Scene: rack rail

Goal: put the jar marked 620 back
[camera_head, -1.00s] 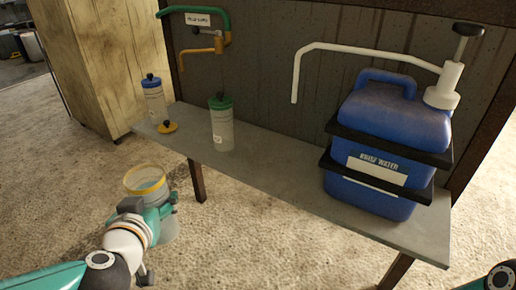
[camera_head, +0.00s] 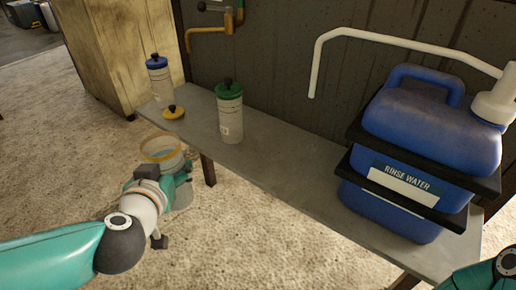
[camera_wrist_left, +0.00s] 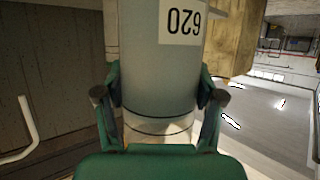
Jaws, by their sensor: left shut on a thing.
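The jar marked 620 (camera_wrist_left: 165,70) is a greyish clear cylinder with a white label, which reads upside down in the left wrist view. My left gripper (camera_wrist_left: 160,105) is shut around it. In the head view the open-topped jar (camera_head: 163,150) has a yellow rim and shows no lid on it. My left gripper (camera_head: 165,185) holds it in front of the shelf's left part, apart from the shelf. A yellow lid with a dark knob (camera_head: 173,112) lies on the shelf. Only a teal part of my right arm shows at the lower right; its gripper is out of view.
A grey shelf (camera_head: 275,165) runs along the dark wall. On it stand a blue-lidded jar (camera_head: 158,80), a green-lidded jar (camera_head: 230,118) and a large blue rinse water canister (camera_head: 415,135) with a white spout. The shelf between green-lidded jar and canister is clear.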

